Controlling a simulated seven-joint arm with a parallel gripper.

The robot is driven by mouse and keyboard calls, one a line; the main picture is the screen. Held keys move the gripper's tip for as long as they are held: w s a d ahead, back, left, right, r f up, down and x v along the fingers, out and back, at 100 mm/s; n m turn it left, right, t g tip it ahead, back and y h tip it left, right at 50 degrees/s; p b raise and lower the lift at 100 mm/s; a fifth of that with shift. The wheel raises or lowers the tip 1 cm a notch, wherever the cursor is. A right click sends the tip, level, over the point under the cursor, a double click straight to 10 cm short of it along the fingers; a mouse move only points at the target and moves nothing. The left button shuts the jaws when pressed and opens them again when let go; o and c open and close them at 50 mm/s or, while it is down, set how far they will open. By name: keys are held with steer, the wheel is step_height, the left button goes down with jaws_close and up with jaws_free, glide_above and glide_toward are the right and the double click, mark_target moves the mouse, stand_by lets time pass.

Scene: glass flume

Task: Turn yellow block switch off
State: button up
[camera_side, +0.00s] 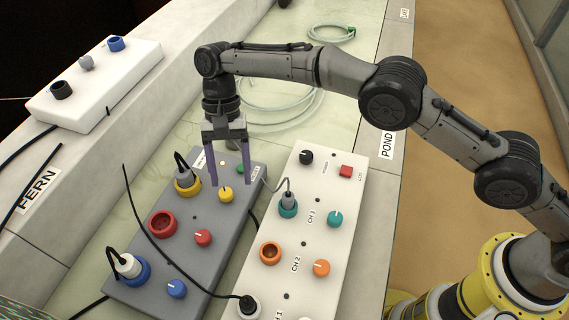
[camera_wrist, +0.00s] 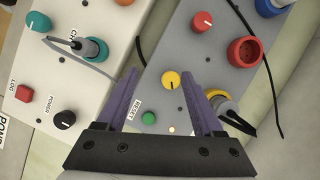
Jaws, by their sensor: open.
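The yellow knob (camera_side: 226,194) is a small round switch with a pale pointer line on the grey control block (camera_side: 190,232). In the wrist view the yellow knob (camera_wrist: 171,80) lies between and beyond my fingertips. My gripper (camera_side: 232,182) points down with its purple fingers apart, one on each side of the knob in the side view. Nothing is held. In the wrist view my gripper (camera_wrist: 168,84) is open as well. Whether the fingers touch the knob cannot be told. A yellow socket (camera_side: 187,183) with a plug in it is beside the knob.
The grey block also has red (camera_side: 203,238) and blue (camera_side: 177,288) knobs and a green button (camera_wrist: 149,117). A white block (camera_side: 306,220) with knobs, sockets and a red button stands close on the right. Black cables cross the grey block. Another white box (camera_side: 95,80) sits at upper left.

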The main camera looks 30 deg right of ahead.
steer(key=s+d+r, duration=0.7)
steer(key=s+d, duration=0.1)
steer(key=shift+s, duration=0.25)
steer(key=shift+r, duration=0.1)
stand_by(0.4)
steer(key=n+t+h, duration=0.2)
steer(key=n+t, duration=0.2)
steer(key=n, duration=0.2)
glide_above(225, 193)
step_height(225, 193, down, 13)
steer(key=shift+f, duration=0.1)
